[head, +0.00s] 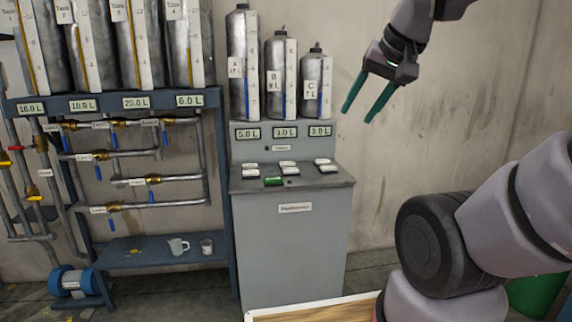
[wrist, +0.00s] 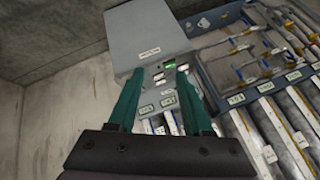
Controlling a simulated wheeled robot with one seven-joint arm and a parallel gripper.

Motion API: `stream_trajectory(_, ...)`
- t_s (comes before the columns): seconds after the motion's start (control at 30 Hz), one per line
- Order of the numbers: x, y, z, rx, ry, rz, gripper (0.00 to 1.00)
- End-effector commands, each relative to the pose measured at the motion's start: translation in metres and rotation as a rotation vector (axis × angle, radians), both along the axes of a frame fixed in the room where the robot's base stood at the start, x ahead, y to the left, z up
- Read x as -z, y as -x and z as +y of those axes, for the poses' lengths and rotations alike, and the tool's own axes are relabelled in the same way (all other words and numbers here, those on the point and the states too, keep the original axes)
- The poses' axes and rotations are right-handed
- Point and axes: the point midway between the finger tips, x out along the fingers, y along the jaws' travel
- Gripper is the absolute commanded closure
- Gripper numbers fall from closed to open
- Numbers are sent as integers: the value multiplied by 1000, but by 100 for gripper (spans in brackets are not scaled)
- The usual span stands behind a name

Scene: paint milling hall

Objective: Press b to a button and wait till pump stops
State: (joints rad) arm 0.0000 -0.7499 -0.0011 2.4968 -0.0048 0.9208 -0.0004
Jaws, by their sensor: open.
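A grey control cabinet (head: 290,240) stands at the middle in the head view, and it also shows in the wrist view (wrist: 145,30). Several white button plates and one green button (head: 273,181) sit on its sloped top; the green one shows lit in the wrist view (wrist: 169,66). The lettering by the buttons is too small to read. Three metal cylinders stand above, marked A (head: 243,60), B (head: 281,75) and C (head: 315,85); displays below read 5.0 L, 1.0 L and 3.0 L. My gripper (head: 362,110) is open and empty, above and right of the cabinet, touching nothing.
Left of the cabinet is a blue rack (head: 150,98) with tanks, displays and valved pipes. A blue pump (head: 72,282) sits on the floor, with a jug (head: 178,246) and cup (head: 206,246) on the low shelf. Bare wall (head: 390,150) lies behind my gripper.

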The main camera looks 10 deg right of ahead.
Motion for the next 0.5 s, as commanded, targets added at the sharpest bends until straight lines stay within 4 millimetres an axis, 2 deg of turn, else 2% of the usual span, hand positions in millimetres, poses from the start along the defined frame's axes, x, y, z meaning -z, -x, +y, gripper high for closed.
stream_trajectory(0.03, 0, 0, 0, 0, 0, 0, 65)
stream_trajectory(0.1, 0, 0, 0, 0, 0, 0, 92)
stream_trajectory(0.13, 0, 0, 0, 0, 0, 0, 100)
stream_trajectory(0.5, 0, 0, 0, 0, 0, 0, 100)
